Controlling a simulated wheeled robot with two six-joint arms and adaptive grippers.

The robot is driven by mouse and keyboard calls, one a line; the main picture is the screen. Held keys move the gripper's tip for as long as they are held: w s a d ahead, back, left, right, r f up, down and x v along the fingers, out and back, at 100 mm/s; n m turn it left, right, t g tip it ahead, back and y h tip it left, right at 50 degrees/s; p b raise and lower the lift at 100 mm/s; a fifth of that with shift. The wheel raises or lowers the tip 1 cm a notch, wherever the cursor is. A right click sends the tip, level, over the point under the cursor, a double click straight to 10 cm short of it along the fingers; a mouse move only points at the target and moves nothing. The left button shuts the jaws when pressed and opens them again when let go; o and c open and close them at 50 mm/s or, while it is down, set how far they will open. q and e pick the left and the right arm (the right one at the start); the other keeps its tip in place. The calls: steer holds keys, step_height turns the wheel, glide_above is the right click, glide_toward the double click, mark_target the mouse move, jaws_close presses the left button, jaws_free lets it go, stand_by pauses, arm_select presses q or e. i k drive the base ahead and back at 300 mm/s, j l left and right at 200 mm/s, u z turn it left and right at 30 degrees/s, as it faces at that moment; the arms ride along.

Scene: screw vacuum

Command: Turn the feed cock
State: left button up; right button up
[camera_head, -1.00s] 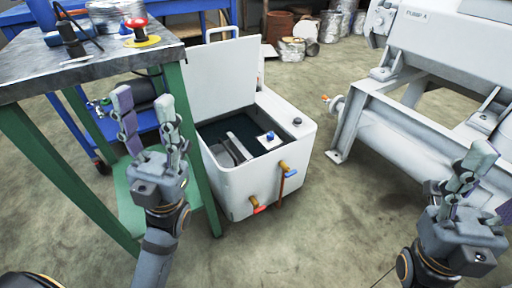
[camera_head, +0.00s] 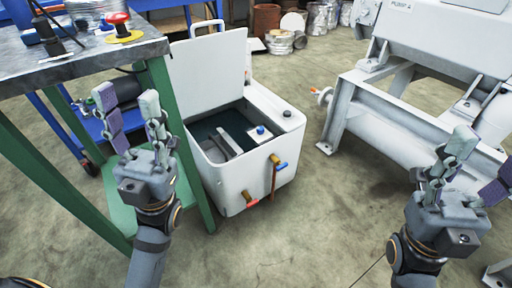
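A white tank (camera_head: 227,184) with its lid (camera_head: 208,77) raised stands on the floor in the middle. On its front corner is a brass cock with a blue handle (camera_head: 281,165) and a pipe running down from it. A lower cock with a red handle (camera_head: 251,202) sits near the tank's base. I cannot tell which of them is the feed cock. My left gripper (camera_head: 128,105) is open and empty, left of the tank and apart from both cocks. My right gripper (camera_head: 484,165) is open and empty, far to the right of the tank.
A green-legged metal table (camera_head: 85,65) stands left of the tank, close to my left gripper. A large white machine on a frame (camera_head: 388,122) stands at the right, with a small orange-tipped valve (camera_head: 318,92). Bare floor lies in front of the tank.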

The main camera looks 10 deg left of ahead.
mark_target(280, 166)
steer(key=k+l+u, duration=0.1)
steer(key=u, duration=0.35)
steer(key=k+l+u, duration=0.1)
steer(key=u, duration=0.35)
steer(key=k+l+u, duration=0.15)
steer(key=u, duration=0.3)
